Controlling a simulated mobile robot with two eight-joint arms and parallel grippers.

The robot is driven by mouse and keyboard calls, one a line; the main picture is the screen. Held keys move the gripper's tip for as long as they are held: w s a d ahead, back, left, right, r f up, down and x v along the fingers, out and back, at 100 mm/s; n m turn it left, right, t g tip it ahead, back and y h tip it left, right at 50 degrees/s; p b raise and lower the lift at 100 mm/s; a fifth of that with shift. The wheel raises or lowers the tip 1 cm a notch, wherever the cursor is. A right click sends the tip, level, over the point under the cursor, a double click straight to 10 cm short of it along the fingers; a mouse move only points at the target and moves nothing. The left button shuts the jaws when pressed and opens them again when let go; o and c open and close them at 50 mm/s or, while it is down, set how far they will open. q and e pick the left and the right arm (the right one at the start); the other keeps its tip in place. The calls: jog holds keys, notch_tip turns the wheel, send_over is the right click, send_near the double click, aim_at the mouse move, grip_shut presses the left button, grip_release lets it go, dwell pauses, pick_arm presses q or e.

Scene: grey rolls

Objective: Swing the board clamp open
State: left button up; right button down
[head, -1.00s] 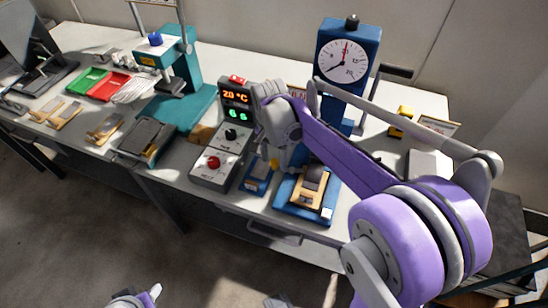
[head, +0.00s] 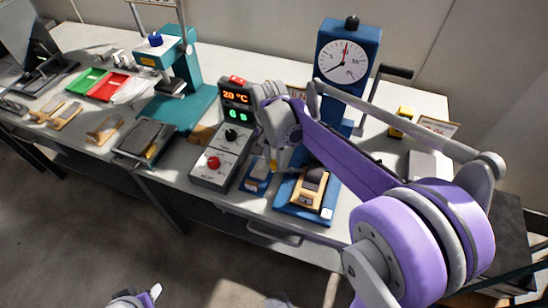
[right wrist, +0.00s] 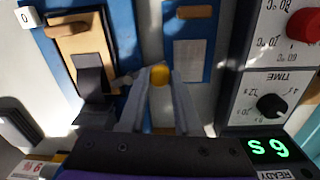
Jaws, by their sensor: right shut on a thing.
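A small blue fixture (head: 256,176) lies on the bench right of the grey control box. It also shows in the right wrist view with a pale plate on it (right wrist: 190,62). A yellow knob (head: 274,166) beside it seems to be the board clamp's handle. My right gripper (right wrist: 159,88) is shut on this yellow knob (right wrist: 159,73), which shows between its fingertips. The clamp's arm and hinge are mostly hidden by my gripper, so I cannot tell how far it is swung. My left gripper (head: 150,295) shows only partly at the bottom edge, away from the bench.
A blue base (head: 290,208) with a wooden piece and dark block stands close right, below a dial press (head: 347,60). The control box (head: 214,165) with red and black knobs is close left. A teal press (head: 180,75) and trays (head: 112,86) stand further left.

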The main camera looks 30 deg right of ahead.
jog(key=n, duration=0.2)
jog(key=s+n, duration=0.1)
jog(key=shift+s+a+n, duration=0.3)
jog(key=shift+a+n, duration=0.05)
jog(key=shift+n, duration=0.05)
jog(key=s+n, duration=0.1)
jog(key=n, duration=0.2)
jog(key=shift+s+n+p, duration=0.3)
jog(key=shift+s+p, duration=0.05)
jog(key=shift+p, duration=0.05)
jog(key=s+n, duration=0.1)
jog(key=n, duration=0.1)
jog(key=s+n, duration=0.1)
jog(key=n, duration=0.1)
jog(key=shift+d+t, duration=0.2)
jog(key=shift+t, duration=0.1)
jog(key=shift+s+d+n+p, duration=0.2)
jog(key=shift+s+n, duration=0.05)
jog(key=shift+n, duration=0.5)
jog(key=shift+s+d+n+p, duration=0.15)
jog(key=shift+s+n, duration=0.05)
jog(key=shift+n, duration=0.55)
jog(key=c, duration=0.6)
grip_release()
